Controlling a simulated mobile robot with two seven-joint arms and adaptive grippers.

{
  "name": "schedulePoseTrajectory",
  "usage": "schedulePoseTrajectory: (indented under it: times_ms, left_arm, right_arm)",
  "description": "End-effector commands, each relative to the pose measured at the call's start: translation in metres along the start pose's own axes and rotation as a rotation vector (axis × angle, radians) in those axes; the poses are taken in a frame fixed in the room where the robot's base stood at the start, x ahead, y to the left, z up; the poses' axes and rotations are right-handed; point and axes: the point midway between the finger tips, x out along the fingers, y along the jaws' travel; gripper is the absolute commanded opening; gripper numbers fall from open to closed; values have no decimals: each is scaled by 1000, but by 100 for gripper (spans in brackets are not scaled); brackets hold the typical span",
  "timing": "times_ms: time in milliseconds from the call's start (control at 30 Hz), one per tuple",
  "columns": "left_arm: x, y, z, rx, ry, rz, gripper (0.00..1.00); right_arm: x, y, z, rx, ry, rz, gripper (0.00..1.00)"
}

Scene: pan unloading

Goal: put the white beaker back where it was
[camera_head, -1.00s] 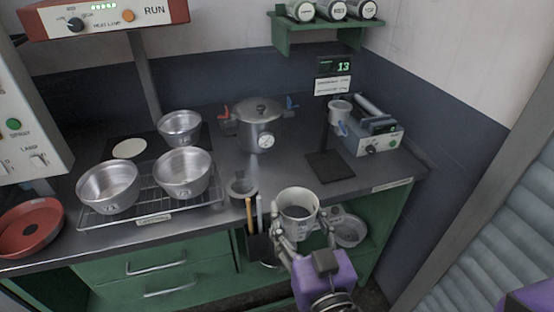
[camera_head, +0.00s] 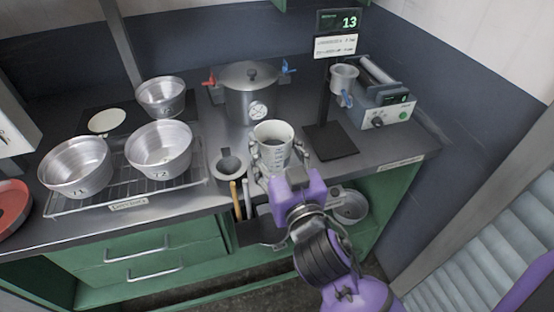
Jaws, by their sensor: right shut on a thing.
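The white beaker (camera_head: 273,143) is upright near the front edge of the counter, with dark graduation marks on its side. My right gripper (camera_head: 273,160) is shut around it from the front, with one finger on each side. I cannot tell whether the beaker's base touches the counter, because the gripper hides part of it. My left gripper is not in view.
A lidded pot (camera_head: 249,95) stands behind the beaker. A stand with a black base plate (camera_head: 331,142) is to the right, beside a grey device (camera_head: 386,112). Metal pans (camera_head: 159,150) sit on a wire rack (camera_head: 192,179) at left.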

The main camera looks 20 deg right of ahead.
Motion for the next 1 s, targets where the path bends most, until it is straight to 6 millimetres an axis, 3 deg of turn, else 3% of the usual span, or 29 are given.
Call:
schedulePoseTrajectory:
  times_ms: [100,233,533,700,1000]
  left_arm:
    - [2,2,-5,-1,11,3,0]
    - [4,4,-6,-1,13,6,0]
    - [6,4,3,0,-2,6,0]
    - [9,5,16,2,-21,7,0]
    - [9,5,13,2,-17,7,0]
  right_arm:
    - [20,7,26,-2,-4,0,30]
    - [34,12,43,-1,-2,0,30]
    - [48,16,61,0,0,0,30]
    - [47,16,90,2,-5,1,30]
    - [48,16,90,1,1,-1,30]
